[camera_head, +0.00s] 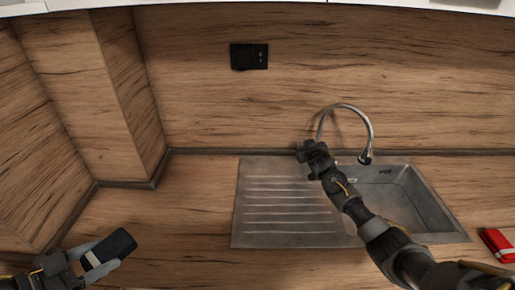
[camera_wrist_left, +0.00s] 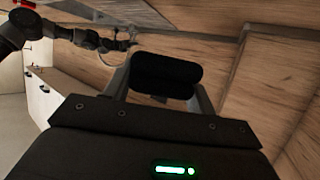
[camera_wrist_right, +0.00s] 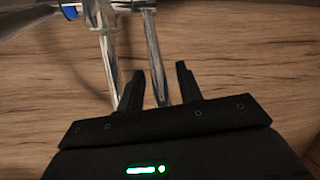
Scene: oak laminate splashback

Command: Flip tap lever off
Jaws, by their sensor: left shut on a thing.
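In the right wrist view, shiny chrome parts with a blue mark (camera_wrist_right: 70,12) show at the upper left, and a chrome tube (camera_wrist_right: 151,45) runs down behind or between the fingers. My right gripper (camera_head: 308,149) is beside the spout's left end, and its fingers are apart. My left gripper (camera_head: 90,262) is shut on a black rounded block (camera_head: 114,245), low at the left; the block also fills the left wrist view's middle (camera_wrist_left: 165,75).
The steel sink (camera_head: 243,215) has a ribbed drainer on the left and its basin on the right, partly behind my right arm. A red item (camera_head: 495,243) lies at the right edge. A black wall socket (camera_head: 249,57) is on the splashback. The counter left of the sink is clear.

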